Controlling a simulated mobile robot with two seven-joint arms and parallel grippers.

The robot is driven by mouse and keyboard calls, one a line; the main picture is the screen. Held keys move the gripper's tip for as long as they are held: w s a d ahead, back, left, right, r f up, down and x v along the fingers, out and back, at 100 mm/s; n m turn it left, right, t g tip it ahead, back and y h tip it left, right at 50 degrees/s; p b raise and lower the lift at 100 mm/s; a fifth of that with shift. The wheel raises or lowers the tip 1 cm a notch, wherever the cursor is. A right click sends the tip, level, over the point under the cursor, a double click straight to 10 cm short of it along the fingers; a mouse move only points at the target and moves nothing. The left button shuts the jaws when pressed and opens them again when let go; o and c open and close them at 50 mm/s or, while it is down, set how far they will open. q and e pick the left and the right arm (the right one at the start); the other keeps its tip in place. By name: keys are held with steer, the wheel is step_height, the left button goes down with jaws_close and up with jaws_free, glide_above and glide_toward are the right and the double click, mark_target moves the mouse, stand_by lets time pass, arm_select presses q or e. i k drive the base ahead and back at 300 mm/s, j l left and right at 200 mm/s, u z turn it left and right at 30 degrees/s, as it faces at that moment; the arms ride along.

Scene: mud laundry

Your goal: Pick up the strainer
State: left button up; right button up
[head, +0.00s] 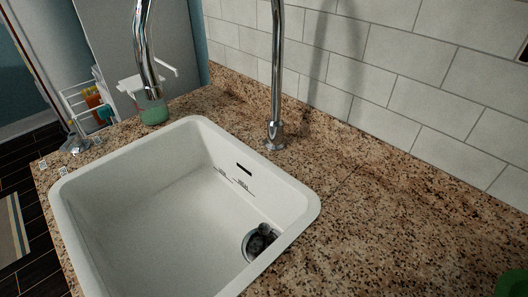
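The strainer (262,239) looks like a round dark metal piece with a raised knob. It sits at the drain in the bottom right corner of the white sink (187,128). The sink's near right rim comes close to it in the picture, and its fine detail is too small and dark to tell. Neither of my grippers shows in the head view.
A chrome faucet (277,85) rises from the speckled granite counter (375,215) behind the sink. A bottle with green liquid (153,110) and small shiny items (75,143) stand left. A green object (512,284) is at the lower right. The right counter is mostly clear.

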mark_target(264, 237)
steer(key=k+j, duration=0.15)
steer(key=k, duration=0.15)
steer(key=k+j, duration=0.1)
steer(key=k, duration=0.25)
steer(key=i+j+z, duration=0.35)
steer(key=j, duration=0.95)
steer(key=i+j+z, duration=0.35)
steer(key=j, duration=1.05)
steer(key=k+j+z, duration=0.1)
steer(key=j+z, duration=0.25)
steer(key=j, duration=1)
